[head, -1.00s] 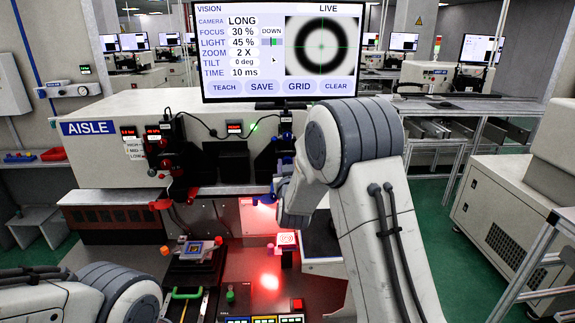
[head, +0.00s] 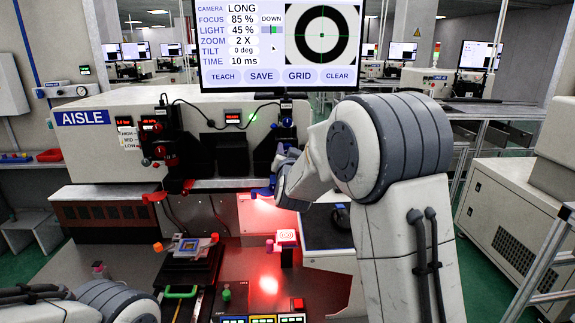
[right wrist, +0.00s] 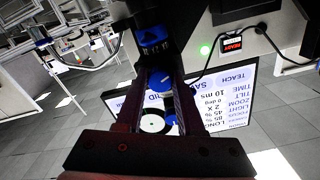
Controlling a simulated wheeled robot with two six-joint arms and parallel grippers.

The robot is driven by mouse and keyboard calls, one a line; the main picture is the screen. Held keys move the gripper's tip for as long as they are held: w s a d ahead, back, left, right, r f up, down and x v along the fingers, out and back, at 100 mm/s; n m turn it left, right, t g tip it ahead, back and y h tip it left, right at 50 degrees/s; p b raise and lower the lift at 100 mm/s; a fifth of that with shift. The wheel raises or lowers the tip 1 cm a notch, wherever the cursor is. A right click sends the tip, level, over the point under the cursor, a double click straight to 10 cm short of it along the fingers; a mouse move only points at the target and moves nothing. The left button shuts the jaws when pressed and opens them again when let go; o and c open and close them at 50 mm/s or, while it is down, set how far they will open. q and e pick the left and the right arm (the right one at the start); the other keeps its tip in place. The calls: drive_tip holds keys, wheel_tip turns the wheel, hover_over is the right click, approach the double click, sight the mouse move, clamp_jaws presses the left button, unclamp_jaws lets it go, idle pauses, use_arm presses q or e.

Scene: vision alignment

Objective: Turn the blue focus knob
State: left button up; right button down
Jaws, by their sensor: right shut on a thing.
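The blue focus knob (right wrist: 160,80) shows in the right wrist view between the fingers of my right gripper (right wrist: 161,92), which is shut on it. A blue marked collar (right wrist: 152,36) is on the dark optical unit just beyond it. The monitor (head: 270,45) reads camera LONG and focus 85 %, with a crisp dark ring. My left arm is at the lower left; its gripper is out of view.
A second dark unit with red knobs (head: 165,152) is to the left on the white machine (head: 85,150). Below are a stage with a small chip (head: 190,247), a green handle (head: 181,292) and several buttons. Red light falls on the bench. A cable hangs near the right unit.

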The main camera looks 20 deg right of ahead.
drive_tip(key=shift+m+b, duration=1.4)
drive_tip(key=shift+b, duration=0.2)
drive_tip(key=c, duration=0.5)
unclamp_jaws()
drive_tip(key=shift+s, duration=0.1)
drive_tip(key=b+v, duration=0.2)
drive_tip(key=v, duration=0.8)
drive_tip(key=shift+s+a, duration=0.1)
drive_tip(key=shift+s, duration=0.05)
